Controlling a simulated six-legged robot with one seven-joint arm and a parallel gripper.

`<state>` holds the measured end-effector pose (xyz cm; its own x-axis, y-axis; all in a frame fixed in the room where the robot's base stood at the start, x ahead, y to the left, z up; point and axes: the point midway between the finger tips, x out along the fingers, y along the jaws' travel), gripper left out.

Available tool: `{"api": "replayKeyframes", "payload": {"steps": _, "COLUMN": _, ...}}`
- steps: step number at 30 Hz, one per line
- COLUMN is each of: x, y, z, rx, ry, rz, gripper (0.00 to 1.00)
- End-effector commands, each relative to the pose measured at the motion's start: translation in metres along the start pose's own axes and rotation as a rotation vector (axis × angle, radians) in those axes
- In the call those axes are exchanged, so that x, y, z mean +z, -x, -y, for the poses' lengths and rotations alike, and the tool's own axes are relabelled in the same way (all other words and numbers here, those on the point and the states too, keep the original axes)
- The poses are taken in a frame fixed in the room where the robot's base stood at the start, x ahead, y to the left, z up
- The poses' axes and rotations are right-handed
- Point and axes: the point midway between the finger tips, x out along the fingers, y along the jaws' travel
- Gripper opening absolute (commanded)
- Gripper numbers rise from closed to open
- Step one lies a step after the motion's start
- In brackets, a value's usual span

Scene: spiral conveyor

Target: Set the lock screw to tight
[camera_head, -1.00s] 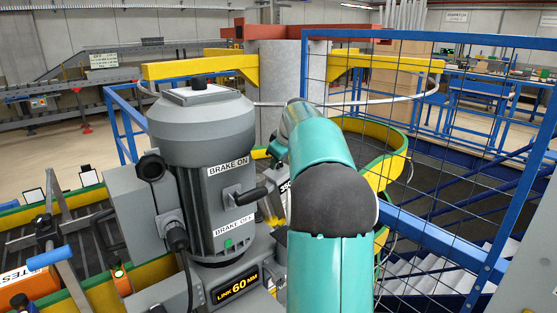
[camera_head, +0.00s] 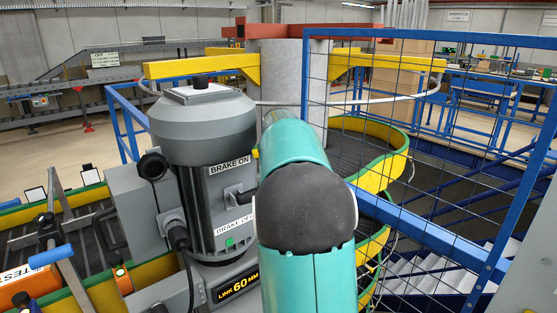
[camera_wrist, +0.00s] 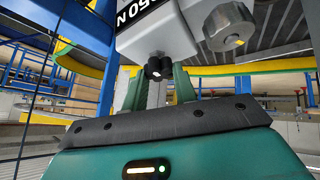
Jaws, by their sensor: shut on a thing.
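In the wrist view a black knob (camera_wrist: 159,65), which looks like the lock screw, sits under a pale grey housing (camera_wrist: 155,38) marked with upside-down text ending in "50 N". The two green fingers of my gripper (camera_wrist: 160,78) stand on either side of the black knob and are shut on it. A larger grey knob (camera_wrist: 229,26) is on the housing to the right, apart from the fingers. I cannot read any tight or loose mark. In the head view my teal arm hides the gripper, the housing and the knob.
A grey motor (camera_head: 205,170) with a brake lever and "BRAKE ON" label stands close left of my arm. A blue mesh fence (camera_head: 440,130) is on the right. The yellow-green spiral conveyor (camera_head: 385,160) curves behind my arm around a grey column (camera_head: 285,75).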

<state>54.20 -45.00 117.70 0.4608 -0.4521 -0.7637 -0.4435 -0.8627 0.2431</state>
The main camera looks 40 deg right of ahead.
Motion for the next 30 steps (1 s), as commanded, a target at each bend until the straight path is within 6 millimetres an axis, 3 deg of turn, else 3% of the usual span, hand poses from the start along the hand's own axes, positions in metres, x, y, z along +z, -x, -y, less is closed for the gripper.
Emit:
{"api": "replayKeyframes", "payload": {"steps": 9, "x": 0.002, "y": -0.001, "z": -0.001, "rx": 0.001, "ry": -0.001, "rz": 0.005, "gripper": 0.05}}
{"api": "replayKeyframes", "payload": {"steps": 10, "x": 0.002, "y": -0.001, "z": -0.001, "rx": 0.0, "ry": -0.001, "rz": 0.005, "gripper": 0.32}}
{"api": "replayKeyframes", "payload": {"steps": 13, "x": 0.002, "y": -0.001, "z": 0.0, "rx": 0.0, "ry": -0.001, "rz": 0.004, "gripper": 0.5}}
{"api": "replayKeyframes", "payload": {"steps": 23, "x": 0.0, "y": 0.003, "z": 0.0, "rx": 0.0, "ry": 0.0, "rz": 0.001, "gripper": 0.5}}
{"api": "replayKeyframes", "payload": {"steps": 30, "x": -0.001, "y": 0.038, "z": 0.0, "rx": 0.001, "ry": -0.001, "rz": -0.001, "gripper": 0.5}}
